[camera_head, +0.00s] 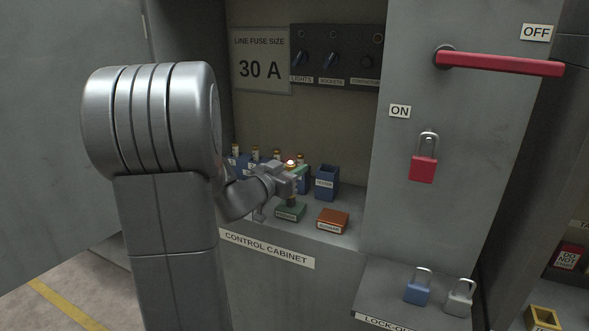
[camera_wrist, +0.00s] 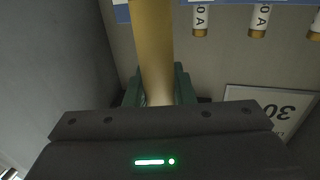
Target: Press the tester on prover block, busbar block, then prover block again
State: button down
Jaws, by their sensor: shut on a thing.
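My gripper (camera_head: 291,180) is shut on the tester (camera_wrist: 152,45), a slim brass-coloured upright rod. In the head view, a lamp glows reddish-white at the tester's top (camera_head: 290,163). Its lower end comes down over the green prover block (camera_head: 288,213) on the cabinet shelf; I cannot tell for sure whether they touch. The orange-red busbar block (camera_head: 333,222) sits to the right of the prover block, with nothing on it.
A blue tester holder (camera_head: 327,183) stands behind the blocks. Several fuses (camera_head: 255,153) in blue holders stand at the back left. A switch panel (camera_head: 335,58) is on the back wall. The cabinet's right panel (camera_head: 400,200) carries a red padlock (camera_head: 424,168) and red handle (camera_head: 500,62).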

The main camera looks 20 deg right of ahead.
notch_tip(320, 180, up, 7)
jog(key=p, duration=0.6)
jog(key=shift+p, duration=0.4)
